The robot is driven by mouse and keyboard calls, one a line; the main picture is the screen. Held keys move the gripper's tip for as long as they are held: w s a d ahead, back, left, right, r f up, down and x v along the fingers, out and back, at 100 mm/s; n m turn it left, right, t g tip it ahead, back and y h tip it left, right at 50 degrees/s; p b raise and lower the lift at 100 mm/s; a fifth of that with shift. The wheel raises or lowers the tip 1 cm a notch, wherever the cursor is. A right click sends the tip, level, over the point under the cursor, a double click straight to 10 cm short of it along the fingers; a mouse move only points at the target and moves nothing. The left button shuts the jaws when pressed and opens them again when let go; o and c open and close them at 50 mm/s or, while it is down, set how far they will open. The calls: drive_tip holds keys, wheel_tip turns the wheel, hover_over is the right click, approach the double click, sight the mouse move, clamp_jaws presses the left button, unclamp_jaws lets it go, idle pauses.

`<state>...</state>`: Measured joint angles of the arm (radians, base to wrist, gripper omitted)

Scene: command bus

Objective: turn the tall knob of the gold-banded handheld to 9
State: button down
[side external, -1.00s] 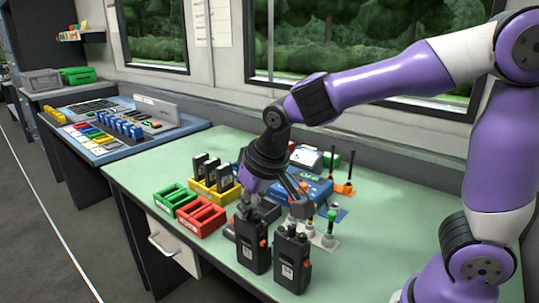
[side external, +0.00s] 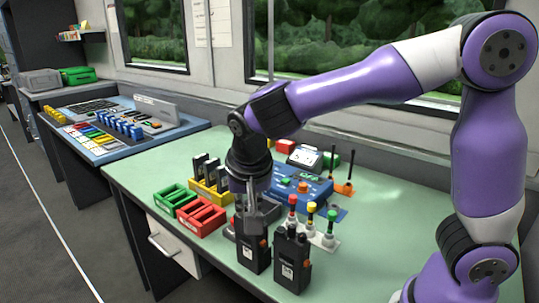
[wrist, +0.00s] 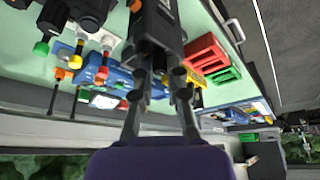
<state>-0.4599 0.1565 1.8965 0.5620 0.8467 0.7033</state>
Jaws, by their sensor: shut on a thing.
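Two black handhelds stand upright at the front of the green bench: the left one (side external: 252,256) and the right one (side external: 290,268). I cannot make out a gold band on either. My gripper (side external: 251,228) points down at the top of the left handheld, with its fingers close together on a knob there. In the wrist view the fingertips (wrist: 160,76) meet the top end of that handheld (wrist: 157,22). The gripped knob is mostly hidden between the fingers, and its dial marks are too small to read.
Close right stand stubs with red (side external: 293,199), yellow (side external: 311,207) and green (side external: 332,215) tops. A blue box (side external: 318,192) is behind. Red (side external: 201,217), green (side external: 172,198) and yellow (side external: 211,191) racks stand left. The bench's right side is clear.

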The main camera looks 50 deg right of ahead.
drive_tip(key=shift+f, duration=0.1)
drive_tip(key=c, duration=0.9)
unclamp_jaws()
drive_tip(key=shift+v, duration=6.05)
